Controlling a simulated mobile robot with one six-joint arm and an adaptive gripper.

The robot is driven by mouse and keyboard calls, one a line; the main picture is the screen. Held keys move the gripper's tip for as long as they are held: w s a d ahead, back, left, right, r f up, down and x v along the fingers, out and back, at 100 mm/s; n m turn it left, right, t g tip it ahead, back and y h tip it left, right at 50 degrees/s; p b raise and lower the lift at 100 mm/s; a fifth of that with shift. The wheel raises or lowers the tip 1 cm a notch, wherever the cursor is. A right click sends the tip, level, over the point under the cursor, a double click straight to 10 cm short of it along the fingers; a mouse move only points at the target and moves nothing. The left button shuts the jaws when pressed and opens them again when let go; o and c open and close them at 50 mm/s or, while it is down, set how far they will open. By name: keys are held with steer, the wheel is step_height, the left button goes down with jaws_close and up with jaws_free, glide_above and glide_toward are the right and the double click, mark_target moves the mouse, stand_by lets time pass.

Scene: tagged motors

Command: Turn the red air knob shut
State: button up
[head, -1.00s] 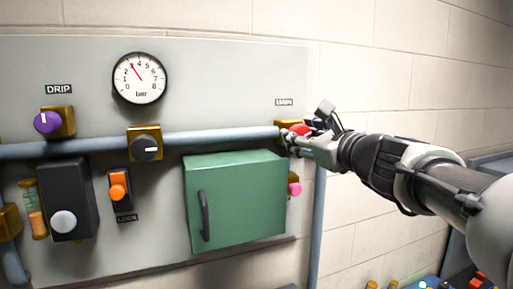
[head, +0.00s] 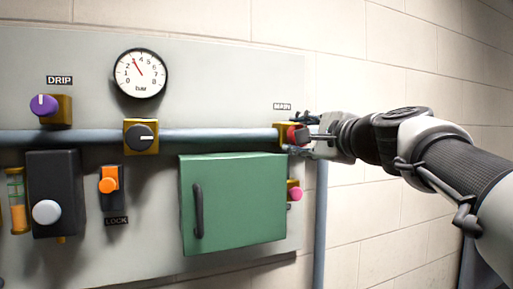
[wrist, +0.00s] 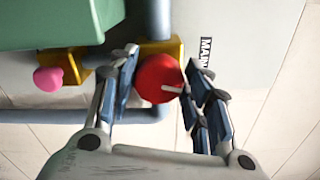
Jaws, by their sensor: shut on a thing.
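The red air knob (wrist: 155,76) sits on a brass valve body (wrist: 172,47) beside the MAIN label (wrist: 204,57). Its white pointer line lies nearly sideways in the wrist view, its outer end towards the label side. My gripper (wrist: 165,72) has one finger on each side of the knob and is shut on it. In the head view, my gripper (head: 302,137) reaches in from the right, and part of the red knob (head: 291,135) shows at the right end of the horizontal pipe. The pointer is hidden there.
A green cabinet (head: 235,205) stands out from the panel just below the valve. A pink knob (head: 295,194) is below my gripper, at the cabinet's right side. The gauge (head: 140,73), black-faced knob (head: 141,137) and purple knob (head: 43,105) are further left.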

steer(key=shift+f+n+b, duration=0.1)
steer(key=shift+n+b, duration=0.85)
steer(key=shift+n, duration=0.55)
steer(key=o, duration=1)
steer(key=shift+o, duration=0.2)
steer(key=shift+s, duration=0.1)
steer(key=v, duration=0.7)
steer(key=shift+s, duration=0.2)
